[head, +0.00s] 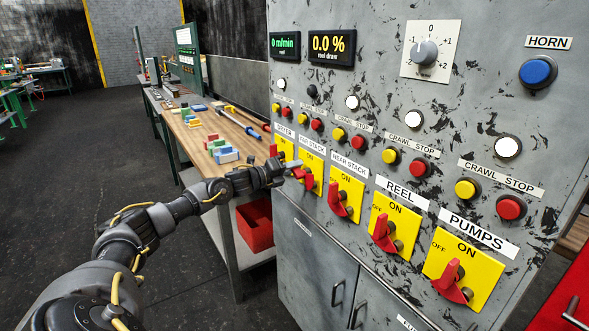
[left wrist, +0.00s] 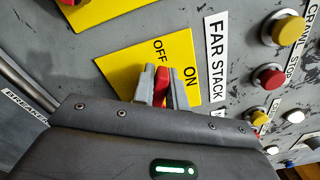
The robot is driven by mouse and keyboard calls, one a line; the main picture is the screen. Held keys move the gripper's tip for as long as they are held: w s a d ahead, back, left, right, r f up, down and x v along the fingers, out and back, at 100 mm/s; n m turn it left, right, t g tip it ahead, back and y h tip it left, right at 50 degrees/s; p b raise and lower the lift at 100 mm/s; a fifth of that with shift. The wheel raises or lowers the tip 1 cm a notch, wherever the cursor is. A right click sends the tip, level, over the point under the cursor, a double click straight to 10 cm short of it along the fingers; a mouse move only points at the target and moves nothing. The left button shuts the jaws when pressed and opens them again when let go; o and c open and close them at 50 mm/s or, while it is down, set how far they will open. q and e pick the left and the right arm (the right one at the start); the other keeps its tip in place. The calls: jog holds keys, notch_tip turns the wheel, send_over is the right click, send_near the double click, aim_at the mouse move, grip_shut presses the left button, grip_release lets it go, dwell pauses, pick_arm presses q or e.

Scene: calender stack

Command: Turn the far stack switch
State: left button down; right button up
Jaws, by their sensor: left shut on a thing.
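The far stack switch is a red handle (head: 305,177) on a yellow plate marked ON, under the FAR STACK label (head: 312,144) in the head view. My left gripper (head: 291,172) reaches it from the left. In the left wrist view, the grey fingers (left wrist: 161,82) are shut on the red handle (left wrist: 160,84), one on each side. The yellow plate (left wrist: 130,62) with OFF and ON shows around them. The handle's base is hidden by my gripper, and I cannot tell exactly which mark it points at. My right gripper is not in view.
The near stack switch (head: 339,200), reel switch (head: 383,234) and pumps switch (head: 451,281) run to the right on the grey panel. Crawl and stop buttons sit above. A wooden bench (head: 200,130) with coloured blocks and a red bin (head: 255,226) stand to the left.

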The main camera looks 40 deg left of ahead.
pick_arm(q)
jog(key=n, duration=0.2)
jog(key=shift+a+f+n, duration=0.2)
jog(key=shift+f+n, duration=0.45)
jog(key=shift+n, duration=0.55)
jog(key=shift+f+n, duration=0.2)
jog(key=shift+n, duration=0.6)
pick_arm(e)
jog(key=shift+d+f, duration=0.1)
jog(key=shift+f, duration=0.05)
pick_arm(q)
jog(key=c, duration=1.4)
grip_release()
jog(key=shift+a, duration=0.1)
jog(key=shift+c, duration=0.2)
